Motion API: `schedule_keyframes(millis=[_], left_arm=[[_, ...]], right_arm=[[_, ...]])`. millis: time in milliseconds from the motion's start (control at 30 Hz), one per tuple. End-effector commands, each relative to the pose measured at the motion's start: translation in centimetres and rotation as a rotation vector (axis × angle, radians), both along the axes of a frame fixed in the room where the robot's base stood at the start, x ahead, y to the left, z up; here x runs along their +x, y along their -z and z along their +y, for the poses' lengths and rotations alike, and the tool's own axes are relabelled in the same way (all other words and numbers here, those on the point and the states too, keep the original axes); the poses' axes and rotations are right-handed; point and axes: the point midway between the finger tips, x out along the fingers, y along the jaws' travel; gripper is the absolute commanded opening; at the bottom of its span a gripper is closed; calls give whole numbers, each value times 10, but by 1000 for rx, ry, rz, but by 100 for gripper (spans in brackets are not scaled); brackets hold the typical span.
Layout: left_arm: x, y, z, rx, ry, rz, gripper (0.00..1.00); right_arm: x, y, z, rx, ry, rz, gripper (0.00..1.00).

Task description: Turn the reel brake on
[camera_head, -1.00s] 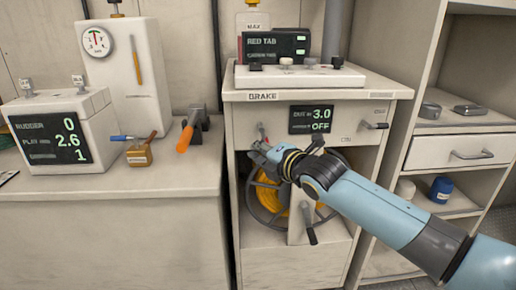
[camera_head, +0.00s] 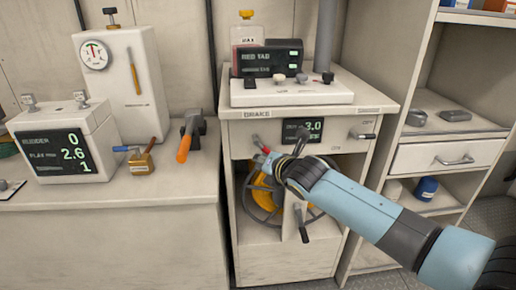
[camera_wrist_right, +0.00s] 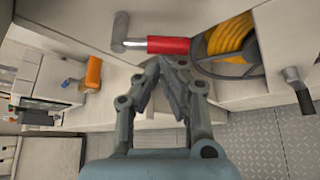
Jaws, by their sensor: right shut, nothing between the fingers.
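The brake lever (camera_head: 260,143), with a red grip, sits on the reel cabinet's front under the BRAKE label (camera_head: 257,114). In the right wrist view its red grip (camera_wrist_right: 168,45) and grey stub lie just beyond my fingertips. My right gripper (camera_wrist_right: 173,66) is shut and empty, close beside the red grip. I cannot tell whether they touch. In the head view the right gripper (camera_head: 267,160) is small and partly hidden by its wrist. My left gripper is not in view.
A yellow hose reel (camera_head: 262,195) sits in the open bay below, with a crank (camera_head: 303,225) in front. The left counter holds an orange-handled tool (camera_head: 185,145) and a brass block (camera_head: 141,162). Shelves stand right.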

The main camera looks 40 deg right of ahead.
Motion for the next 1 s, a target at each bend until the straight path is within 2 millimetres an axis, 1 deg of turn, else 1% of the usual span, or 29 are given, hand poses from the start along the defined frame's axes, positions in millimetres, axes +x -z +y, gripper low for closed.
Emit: schedule_keyframes(millis=[33, 100, 300, 400, 700, 1000], left_arm=[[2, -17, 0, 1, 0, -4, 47], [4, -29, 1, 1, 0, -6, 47], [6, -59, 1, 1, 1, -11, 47], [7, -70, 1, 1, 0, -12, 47], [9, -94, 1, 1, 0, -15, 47], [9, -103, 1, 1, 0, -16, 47]], right_arm=[[0, -10, -1, -36, 0, 21, 0], [-2, -10, -3, -92, 1, 57, 0], [-5, -13, -9, -252, -1, 156, 0], [-7, -14, -12, -329, 0, 200, 0], [-10, -17, -17, -503, 0, 307, 0], [-12, -18, -20, -498, 0, 304, 0]])
